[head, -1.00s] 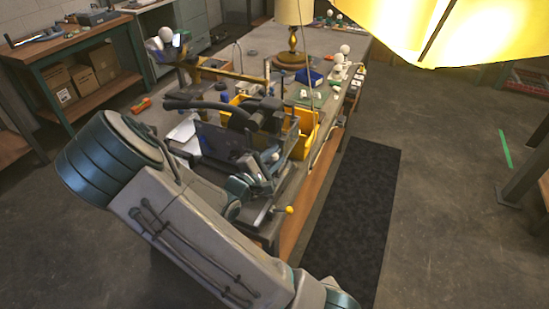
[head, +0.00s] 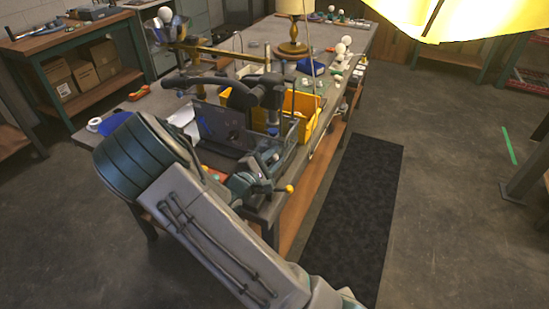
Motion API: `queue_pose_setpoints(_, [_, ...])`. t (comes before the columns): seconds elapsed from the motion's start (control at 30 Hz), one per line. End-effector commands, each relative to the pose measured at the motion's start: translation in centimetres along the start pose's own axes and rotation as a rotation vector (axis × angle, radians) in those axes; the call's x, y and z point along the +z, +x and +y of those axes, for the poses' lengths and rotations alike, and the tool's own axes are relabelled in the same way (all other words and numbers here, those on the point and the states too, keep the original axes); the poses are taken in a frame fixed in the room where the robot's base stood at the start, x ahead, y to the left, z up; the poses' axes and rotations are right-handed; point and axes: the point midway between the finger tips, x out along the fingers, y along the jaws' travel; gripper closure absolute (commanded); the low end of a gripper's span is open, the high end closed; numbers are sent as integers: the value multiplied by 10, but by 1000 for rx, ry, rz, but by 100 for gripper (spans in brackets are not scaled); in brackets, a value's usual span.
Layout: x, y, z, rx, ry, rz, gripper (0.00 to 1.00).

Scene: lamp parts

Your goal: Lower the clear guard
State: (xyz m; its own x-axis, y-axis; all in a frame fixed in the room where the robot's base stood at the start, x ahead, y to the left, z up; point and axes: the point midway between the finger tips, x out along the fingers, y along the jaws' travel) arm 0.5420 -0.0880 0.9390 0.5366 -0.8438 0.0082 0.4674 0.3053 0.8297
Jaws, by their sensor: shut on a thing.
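A dark machine (head: 225,82) with a curved arm and black upright parts stands on the near end of the workbench. A see-through, dark-tinted panel (head: 222,130), which looks like the clear guard, stands at its front. I cannot tell how far the panel is raised. A grey-teal fitting (head: 242,186) with a yellow-knobbed lever (head: 289,188) sits at the bench's near edge, below the panel. My large elbow and upper arm cover the near left side. I cannot make out my gripper's fingers; they seem hidden behind my arm or among the machine's parts.
A yellow bin (head: 310,122) stands behind the machine. A brass lamp (head: 293,45) and white bulbs (head: 340,48) are farther back on the workbench (head: 340,28). A lit yellow shade (head: 470,18) hangs at upper right. A dark mat (head: 350,215) lies on clear floor at right.

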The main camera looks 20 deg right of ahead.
Motion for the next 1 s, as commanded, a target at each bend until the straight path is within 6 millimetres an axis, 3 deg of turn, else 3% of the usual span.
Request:
queue_pose_setpoints(0.07, [-3,-1,-5,-10,-6,9,100])
queue_pose_setpoints(0.1, [-3,-2,-5,-9,-7,9,69])
queue_pose_setpoints(0.4, [-2,-2,-4,-7,-5,6,69])
queue_pose_setpoints(0.53, [-2,-10,-4,-7,-4,8,69])
queue_pose_setpoints(1.0, [-3,-109,-4,-6,-4,10,69])
